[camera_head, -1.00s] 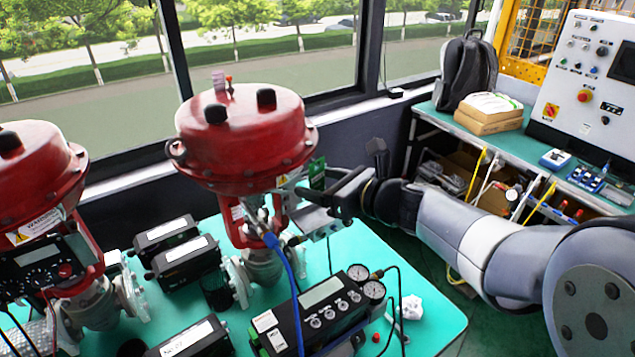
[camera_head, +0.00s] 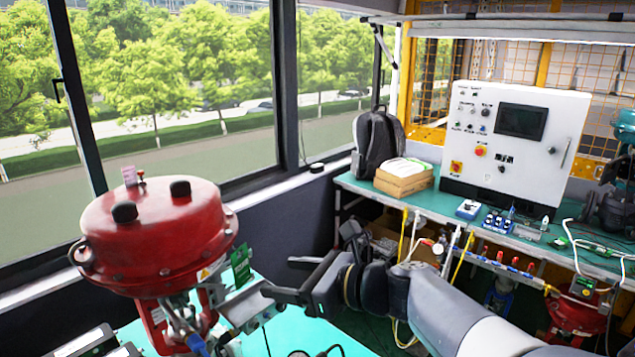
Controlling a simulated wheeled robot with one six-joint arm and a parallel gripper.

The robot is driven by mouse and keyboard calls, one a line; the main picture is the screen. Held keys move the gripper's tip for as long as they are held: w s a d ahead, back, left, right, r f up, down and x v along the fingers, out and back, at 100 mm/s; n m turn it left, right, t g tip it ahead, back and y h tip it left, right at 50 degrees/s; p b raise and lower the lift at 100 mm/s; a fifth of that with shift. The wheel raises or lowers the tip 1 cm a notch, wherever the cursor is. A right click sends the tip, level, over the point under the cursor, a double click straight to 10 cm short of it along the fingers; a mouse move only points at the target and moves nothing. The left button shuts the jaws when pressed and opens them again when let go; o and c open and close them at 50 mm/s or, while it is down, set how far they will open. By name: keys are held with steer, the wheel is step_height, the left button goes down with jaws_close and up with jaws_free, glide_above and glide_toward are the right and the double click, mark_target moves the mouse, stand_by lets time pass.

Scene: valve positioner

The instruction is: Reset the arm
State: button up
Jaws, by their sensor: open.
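My gripper (camera_head: 278,276) is at the end of my grey arm (camera_head: 455,310), which reaches in from the lower right. Its two black fingers are spread apart and point left, with nothing seen held between them. They are just right of the red valve actuator (camera_head: 155,240), near a metal bracket (camera_head: 243,302) and a small green board (camera_head: 241,266) on its side. I cannot tell whether the lower finger touches the bracket. The lower part of the valve is cut off by the picture's edge.
A green bench (camera_head: 345,179) at the back right holds a backpack (camera_head: 377,143), a cardboard box (camera_head: 404,180) and a white control panel (camera_head: 520,140). Windows and a dark wall stand behind the valve. Cables hang below the bench.

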mark_target(242, 270)
steer(key=shift+a, duration=0.1)
steer(key=p+x, duration=0.1)
steer(key=x, duration=0.9)
steer(key=shift+w+a+f, duration=0.1)
steer(key=shift+w+a, duration=0.05)
steer(key=shift+r+p, duration=0.2)
steer(key=shift+p, duration=0.15)
steer(key=shift+s+d+r, duration=0.25)
steer(key=shift+s+d, duration=0.05)
steer(key=shift+d, duration=0.05)
steer(key=shift+f, duration=0.1)
